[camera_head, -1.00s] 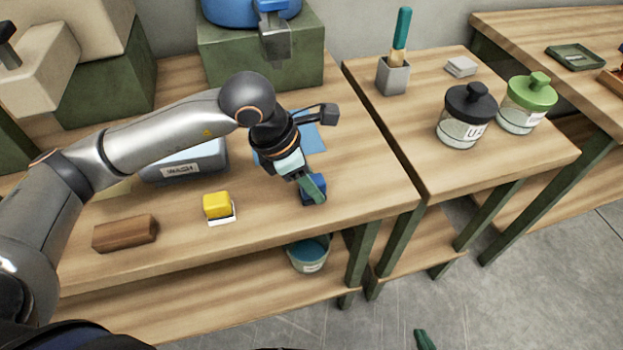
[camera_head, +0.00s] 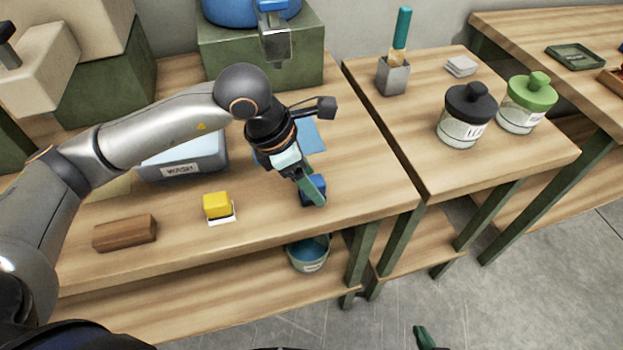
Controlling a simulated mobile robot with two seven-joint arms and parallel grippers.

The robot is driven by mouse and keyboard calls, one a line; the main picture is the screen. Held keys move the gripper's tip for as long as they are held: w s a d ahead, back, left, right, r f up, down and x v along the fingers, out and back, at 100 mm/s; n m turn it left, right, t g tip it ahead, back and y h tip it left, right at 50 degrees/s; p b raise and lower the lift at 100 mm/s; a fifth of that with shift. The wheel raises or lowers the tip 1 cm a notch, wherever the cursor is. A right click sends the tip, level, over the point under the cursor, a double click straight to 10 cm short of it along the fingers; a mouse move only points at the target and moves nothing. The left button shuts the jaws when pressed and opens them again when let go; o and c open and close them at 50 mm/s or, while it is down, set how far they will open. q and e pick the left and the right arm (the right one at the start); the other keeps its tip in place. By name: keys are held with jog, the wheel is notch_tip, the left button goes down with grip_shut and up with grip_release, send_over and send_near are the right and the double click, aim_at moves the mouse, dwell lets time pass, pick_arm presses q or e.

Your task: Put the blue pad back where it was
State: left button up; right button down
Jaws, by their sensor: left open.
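The blue pad (camera_head: 320,183) is a small dark blue block at the right part of the wooden table, near its front edge. My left gripper (camera_head: 314,196) points down at it, with a green finger in front of the pad that hides much of it. The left gripper is open; whether a finger touches the pad cannot be told. A flat light blue sheet (camera_head: 308,138) lies behind, partly covered by my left arm. Only a green tip of my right gripper (camera_head: 424,337) shows at the bottom edge, low over the floor.
A yellow block (camera_head: 217,205) on a white card and a brown block (camera_head: 125,233) lie to the left. A basin labelled WASH (camera_head: 181,168) stands behind my arm. A bucket (camera_head: 308,257) is on the lower shelf. Jars (camera_head: 466,118) stand on the right table.

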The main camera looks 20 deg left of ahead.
pick_arm(q)
jog(key=v, duration=1.1)
pick_arm(e)
jog(key=shift+s+d+f, duration=0.2)
jog(key=shift+s+d, duration=0.05)
jog(key=shift+s, duration=0.05)
pick_arm(q)
jog(key=shift+f, duration=0.1)
pick_arm(e)
jog(key=shift+w, duration=0.1)
pick_arm(q)
jog(key=shift+s, duration=0.15)
